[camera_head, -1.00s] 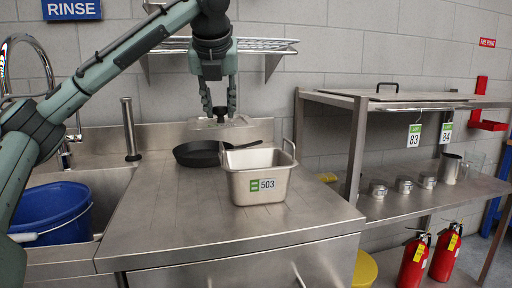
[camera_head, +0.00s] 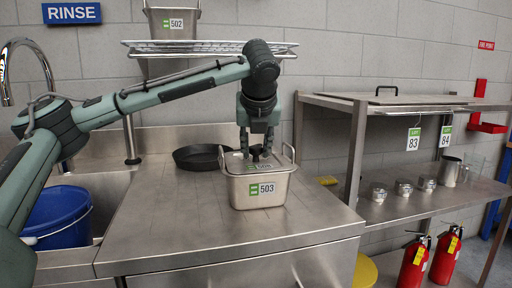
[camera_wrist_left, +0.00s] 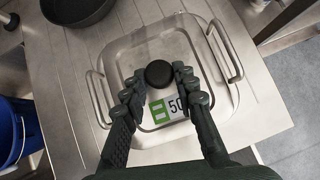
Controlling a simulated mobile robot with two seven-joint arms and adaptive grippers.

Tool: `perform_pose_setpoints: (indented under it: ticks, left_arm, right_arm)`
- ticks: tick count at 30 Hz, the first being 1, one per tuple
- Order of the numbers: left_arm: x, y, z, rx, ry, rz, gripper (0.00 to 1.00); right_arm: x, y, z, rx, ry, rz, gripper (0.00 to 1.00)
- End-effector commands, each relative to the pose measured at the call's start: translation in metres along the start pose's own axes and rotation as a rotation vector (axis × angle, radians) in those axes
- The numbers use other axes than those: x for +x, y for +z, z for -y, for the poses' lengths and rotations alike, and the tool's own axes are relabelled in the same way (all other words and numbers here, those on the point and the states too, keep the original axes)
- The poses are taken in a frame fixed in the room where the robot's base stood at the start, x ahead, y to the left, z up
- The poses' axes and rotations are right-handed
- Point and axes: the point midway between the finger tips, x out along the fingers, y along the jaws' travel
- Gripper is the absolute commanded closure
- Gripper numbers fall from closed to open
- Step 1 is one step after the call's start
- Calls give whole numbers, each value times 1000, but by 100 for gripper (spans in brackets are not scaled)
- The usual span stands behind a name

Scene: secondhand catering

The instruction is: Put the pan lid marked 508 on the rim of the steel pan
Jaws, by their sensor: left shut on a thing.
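The steel pan (camera_head: 260,192) marked 503 stands on the steel counter, with a wire handle at each side. The lid (camera_head: 235,163), with a green label that looks like 508, lies over the pan's mouth. Whether it touches the rim all round or hangs slightly above, I cannot tell. My left gripper (camera_head: 257,148) points down and is shut on the lid's black knob. In the left wrist view the knob (camera_wrist_left: 159,73) sits between the fingertips, and the lid (camera_wrist_left: 150,48) lies within the pan's outline; a finger hides part of its label. My right gripper is not in view.
A black frying pan (camera_head: 198,157) stands behind and left of the steel pan. A sink with a blue bucket (camera_head: 58,217) is at the left. Another pan (camera_head: 172,22), marked 502, is on the wire wall shelf (camera_head: 205,48). The front of the counter (camera_head: 190,230) is clear.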

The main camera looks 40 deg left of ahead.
Motion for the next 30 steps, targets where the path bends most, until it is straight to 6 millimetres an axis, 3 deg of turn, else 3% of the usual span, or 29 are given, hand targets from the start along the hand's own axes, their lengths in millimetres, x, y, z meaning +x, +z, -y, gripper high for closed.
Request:
perform_pose_setpoints:
  ticks: [5, 6, 11, 22, 26, 30]
  left_arm:
    - [2, -1, 0, 0, 0, 1, 100]
    - [2, -1, 0, -1, 0, 1, 70]
    - [2, -1, 0, -1, 0, 0, 52]
    - [-3, 0, 0, 0, 0, 0, 52]
    - [-22, 1, 1, 0, -2, 2, 52]
    - [-54, 1, 2, 1, -4, 3, 52]
  right_arm:
    - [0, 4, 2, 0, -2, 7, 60]
    - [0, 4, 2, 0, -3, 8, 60]
    - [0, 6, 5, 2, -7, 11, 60]
    - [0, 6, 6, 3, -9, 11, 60]
    - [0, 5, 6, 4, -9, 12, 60]
    - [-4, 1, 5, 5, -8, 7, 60]
